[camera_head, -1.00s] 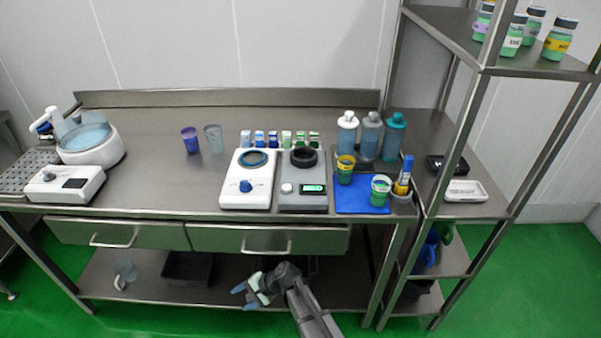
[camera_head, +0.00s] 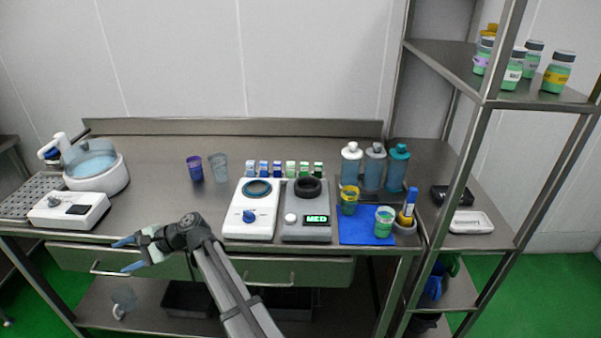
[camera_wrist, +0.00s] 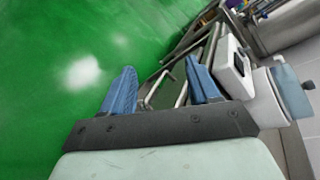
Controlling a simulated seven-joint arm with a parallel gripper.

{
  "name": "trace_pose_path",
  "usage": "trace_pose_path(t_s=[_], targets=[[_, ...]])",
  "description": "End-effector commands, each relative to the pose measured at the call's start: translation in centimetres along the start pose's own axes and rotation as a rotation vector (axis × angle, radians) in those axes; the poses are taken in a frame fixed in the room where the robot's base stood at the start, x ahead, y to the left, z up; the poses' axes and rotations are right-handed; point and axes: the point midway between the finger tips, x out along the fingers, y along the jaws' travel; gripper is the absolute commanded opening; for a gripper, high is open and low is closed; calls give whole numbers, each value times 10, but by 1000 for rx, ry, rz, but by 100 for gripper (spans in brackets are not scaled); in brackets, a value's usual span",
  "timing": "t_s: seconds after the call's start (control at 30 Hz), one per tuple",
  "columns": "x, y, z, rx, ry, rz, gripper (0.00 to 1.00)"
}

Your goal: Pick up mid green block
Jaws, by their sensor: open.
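A row of small blocks stands at the back of the steel table, behind the two round-topped devices: blue shades on the left, green shades on the right. The mid green block (camera_head: 304,170) looks to be the middle one of the green ones, between a lighter and a darker green block. The blocks are not visible in the wrist view. My gripper (camera_head: 127,255) is at the table's front edge on the left, in front of the drawers, far from the blocks. Its blue fingers are spread and empty, as the wrist view (camera_wrist: 160,72) also shows.
A white device (camera_head: 249,224) and a grey device (camera_head: 306,228) with a lit "MED" display stand before the blocks. Bottles (camera_head: 374,168) and a blue mat (camera_head: 357,231) with cups are to the right. Two cups (camera_head: 195,170) stand left. The table's left middle is clear.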

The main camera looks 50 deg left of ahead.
Motion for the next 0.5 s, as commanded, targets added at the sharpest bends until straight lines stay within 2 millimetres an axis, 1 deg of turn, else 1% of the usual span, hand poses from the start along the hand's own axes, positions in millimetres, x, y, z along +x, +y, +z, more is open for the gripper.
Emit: trace_pose_path(t_s=[0.03, 0.07, 0.1, 0.17, 0.2, 0.3, 0.4, 0.5], targets=[[1, -25, 16, -9, -26, -8, 61], [2, -38, 26, -12, -41, -12, 61], [1, -54, 39, -14, -63, -17, 61], [0, -78, 60, -20, -93, -24, 61], [-1, -94, 75, -22, -116, -28, 61], [-4, -129, 110, -31, -167, -34, 61], [-8, -155, 138, -39, -205, -37, 61], [-12, -172, 160, -44, -235, -39, 61]])
